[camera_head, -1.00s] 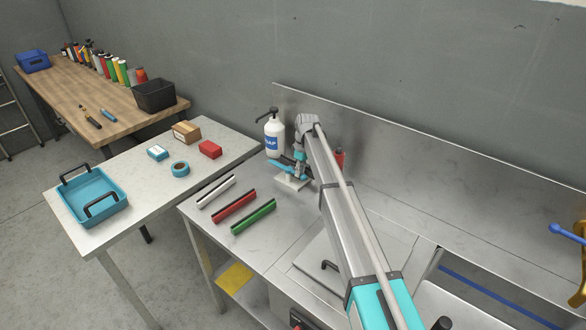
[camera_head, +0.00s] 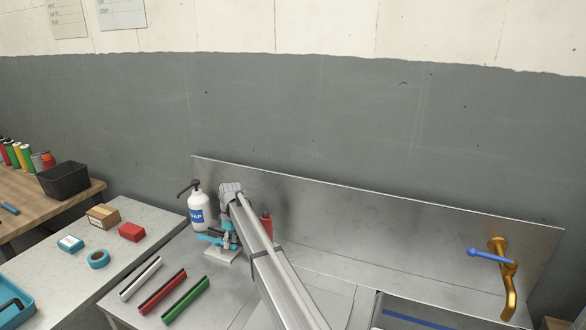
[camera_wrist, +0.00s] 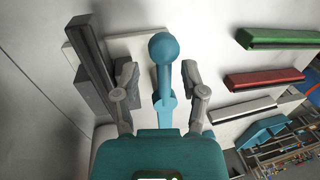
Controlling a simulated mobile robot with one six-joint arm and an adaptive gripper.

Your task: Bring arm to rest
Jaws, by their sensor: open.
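My arm reaches over the steel bench, and my gripper (camera_head: 226,238) points down at its far end, small and partly hidden in the head view. In the wrist view my gripper (camera_wrist: 160,78) is open, one grey finger on each side of a teal lever with a round knob (camera_wrist: 164,48). A gap shows between the lever and each finger; I cannot tell whether they touch lower down. The lever's fixture has a pale base plate (camera_head: 221,256) on the bench. A dark grey bar (camera_wrist: 93,58) stands left of the fingers in the wrist view.
A soap bottle (camera_head: 197,211) stands close behind my gripper, and a red object (camera_head: 267,223) is behind the arm. White (camera_head: 140,278), red (camera_head: 162,292) and green (camera_head: 186,299) bars lie in front. A brass tap (camera_head: 508,276) with a blue lever is at the right.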

